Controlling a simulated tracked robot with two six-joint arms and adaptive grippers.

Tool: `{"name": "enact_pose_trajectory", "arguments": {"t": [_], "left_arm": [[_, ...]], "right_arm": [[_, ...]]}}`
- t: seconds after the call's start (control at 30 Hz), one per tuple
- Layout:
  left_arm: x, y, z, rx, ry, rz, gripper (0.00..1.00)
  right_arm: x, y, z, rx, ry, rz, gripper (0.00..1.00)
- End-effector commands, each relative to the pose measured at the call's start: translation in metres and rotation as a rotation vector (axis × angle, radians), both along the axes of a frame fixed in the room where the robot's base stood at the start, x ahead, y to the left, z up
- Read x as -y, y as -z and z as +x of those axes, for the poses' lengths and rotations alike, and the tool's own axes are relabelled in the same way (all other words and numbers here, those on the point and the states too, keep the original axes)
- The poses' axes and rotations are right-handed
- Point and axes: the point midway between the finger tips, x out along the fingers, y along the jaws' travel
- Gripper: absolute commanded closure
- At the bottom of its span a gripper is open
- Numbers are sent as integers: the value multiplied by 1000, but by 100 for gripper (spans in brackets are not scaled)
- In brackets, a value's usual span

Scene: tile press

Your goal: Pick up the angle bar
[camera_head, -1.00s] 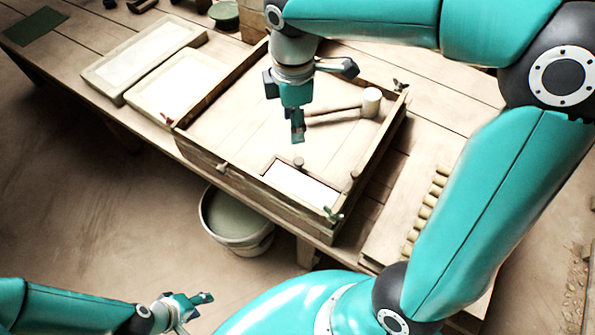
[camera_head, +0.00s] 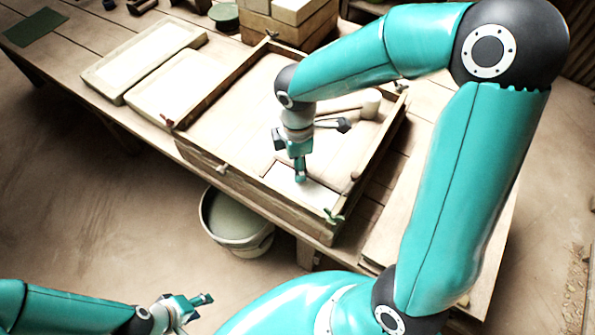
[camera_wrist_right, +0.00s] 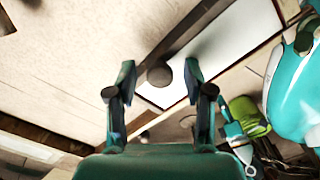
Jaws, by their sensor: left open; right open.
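The angle bar (camera_wrist_right: 182,42) is a dark wooden strip running diagonally in the right wrist view, with a round knob (camera_wrist_right: 159,74) on it. In the head view its L shape (camera_head: 268,167) borders a white panel (camera_head: 316,194) in the near corner of the wooden frame. My right gripper (camera_wrist_right: 158,83) is open, and the knob shows between its fingertips; I cannot tell whether they touch it. In the head view the right gripper (camera_head: 301,178) points down over the bar and hides the knob. My left gripper (camera_head: 205,299) is open and empty, low at the left, away from the table.
The wooden frame (camera_head: 225,177) has raised walls around the bar. A mallet (camera_head: 370,106) lies inside it, behind my right wrist. Pale trays (camera_head: 118,87) lie to the left, and blocks (camera_head: 283,30) are stacked behind. A bucket (camera_head: 237,238) stands below the table edge.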

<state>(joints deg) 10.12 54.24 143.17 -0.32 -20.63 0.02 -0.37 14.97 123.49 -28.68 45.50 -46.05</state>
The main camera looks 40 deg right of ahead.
Motion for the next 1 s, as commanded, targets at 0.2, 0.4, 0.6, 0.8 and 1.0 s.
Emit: {"name": "enact_pose_trajectory", "arguments": {"t": [0.2, 0.4, 0.6, 0.8, 1.0], "left_arm": [[0, 0, 0, 0, 0, 0, 55], [0, 0, 0, 0, 0, 0, 55], [0, 0, 0, 0, 0, 0, 55], [0, 0, 0, 0, 0, 0, 55], [0, 0, 0, 0, 0, 0, 55]], "right_arm": [[0, 1, 0, 1, 0, 1, 48], [0, 1, 0, 1, 0, 1, 80], [0, 1, 0, 1, 0, 1, 100], [0, 0, 1, 4, 0, 1, 100], [0, -1, 1, 4, 0, 1, 100]]}}
